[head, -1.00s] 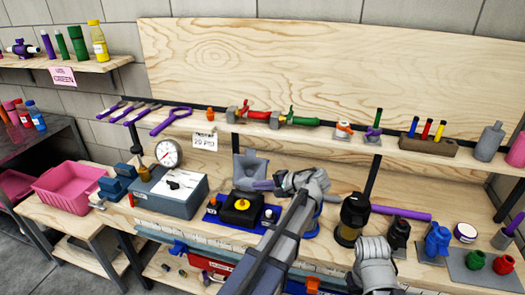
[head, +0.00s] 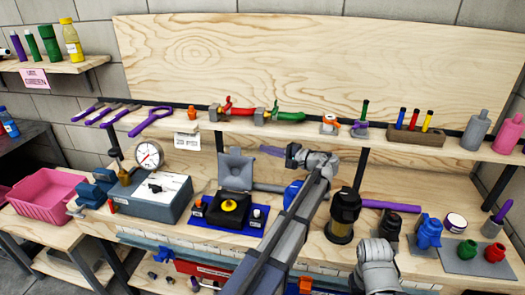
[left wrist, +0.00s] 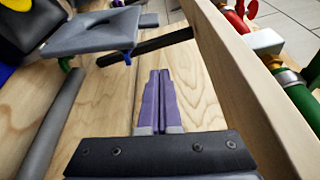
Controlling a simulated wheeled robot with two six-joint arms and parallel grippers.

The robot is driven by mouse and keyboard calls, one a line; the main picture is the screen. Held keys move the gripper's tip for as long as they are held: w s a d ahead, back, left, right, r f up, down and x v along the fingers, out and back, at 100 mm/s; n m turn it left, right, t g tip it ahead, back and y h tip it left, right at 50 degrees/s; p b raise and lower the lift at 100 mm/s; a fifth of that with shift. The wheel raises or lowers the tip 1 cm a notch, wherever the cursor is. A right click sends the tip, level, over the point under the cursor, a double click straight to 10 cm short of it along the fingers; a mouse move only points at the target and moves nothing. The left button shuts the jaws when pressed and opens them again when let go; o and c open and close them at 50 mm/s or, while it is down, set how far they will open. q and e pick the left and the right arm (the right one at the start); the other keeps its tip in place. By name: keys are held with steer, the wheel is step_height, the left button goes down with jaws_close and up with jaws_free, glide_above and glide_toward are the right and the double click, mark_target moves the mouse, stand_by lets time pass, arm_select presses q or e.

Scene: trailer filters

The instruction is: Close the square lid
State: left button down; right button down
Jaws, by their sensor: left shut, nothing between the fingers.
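The square lid (head: 237,170) is a grey plate standing raised at the back of a black box with a yellow knob (head: 233,203), which sits on a blue base. In the left wrist view the lid (left wrist: 92,36) shows at the upper left, apart from the fingers. My left gripper (head: 270,151) has purple fingers, shut and empty, up and to the right of the lid's upper edge. The closed fingertips (left wrist: 159,75) point at bare wood in the left wrist view. Part of my right arm shows at the bottom right of the head view; its fingers do not show.
A grey box with a gauge (head: 149,155) stands left of the lid. A black-and-amber cylinder (head: 343,215) stands to the right.

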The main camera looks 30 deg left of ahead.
arm_select(q)
steer(key=a, duration=0.9)
steer(key=shift+s+d+r, duration=0.1)
steer(key=shift+s+d, duration=0.35)
steer(key=shift+s, duration=0.4)
steer(key=shift+s+d+r, duration=0.1)
steer(key=shift+s+d, duration=0.35)
steer(key=shift+s, duration=0.35)
